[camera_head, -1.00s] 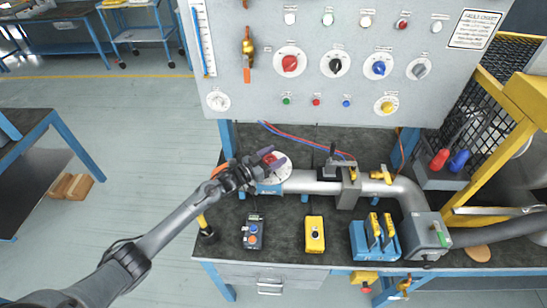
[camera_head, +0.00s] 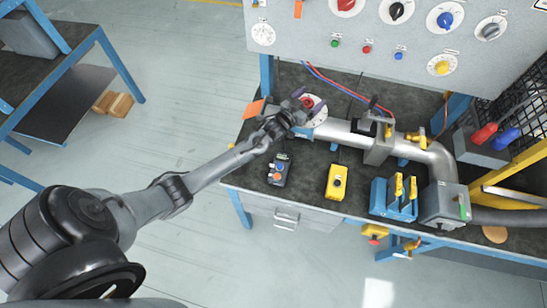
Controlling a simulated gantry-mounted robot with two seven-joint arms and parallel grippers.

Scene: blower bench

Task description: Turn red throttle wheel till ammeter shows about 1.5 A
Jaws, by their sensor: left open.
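The red throttle wheel (camera_head: 308,101) shows as a small red part in front of a white disc (camera_head: 319,113) at the left end of the metal pipe. My left gripper (camera_head: 307,98) is open at the wheel, with its dark purple fingertips on either side of the red part. I cannot tell whether they touch it. The gripper hides part of the wheel and disc. A round white gauge (camera_head: 263,34) sits at the panel's lower left. Its reading is too small to make out, and I cannot tell if it is the ammeter. My right gripper is not in view.
The grey panel (camera_head: 300,40) with several coloured knobs stands behind the bench. A black control box (camera_head: 279,170), a yellow box (camera_head: 337,182) and a blue stand (camera_head: 385,203) are near the front edge. Red and blue hoses (camera_head: 345,88) run behind the pipe.

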